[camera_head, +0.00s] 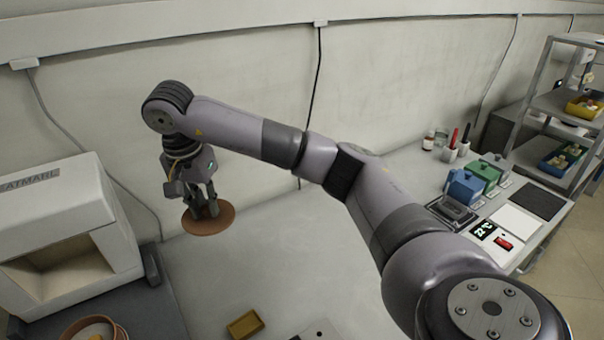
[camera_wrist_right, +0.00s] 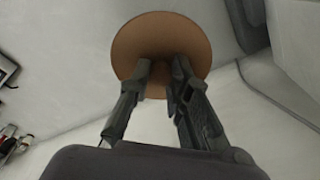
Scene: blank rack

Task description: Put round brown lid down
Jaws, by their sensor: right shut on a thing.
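The round brown lid (camera_head: 222,222) is in my right gripper (camera_head: 207,212), in the left part of the head view. The gripper points down and is shut on the lid's middle from above. The lid looks about level and appears held above the pale tabletop; the exact gap cannot be told. In the right wrist view the lid (camera_wrist_right: 187,32) shows as a flat brown disc beyond the two dark fingers (camera_wrist_right: 158,70), which cover its handle. My left gripper is not in view.
A white box-shaped machine (camera_head: 125,220) stands at left. A round brown container (camera_head: 70,330) is cut off at bottom left. A small yellow tray (camera_head: 245,325) lies at the bottom. Blue and green boxes (camera_head: 465,187) stand at right before a shelf rack (camera_head: 545,105). The tabletop (camera_head: 290,260) is clear mid-frame.

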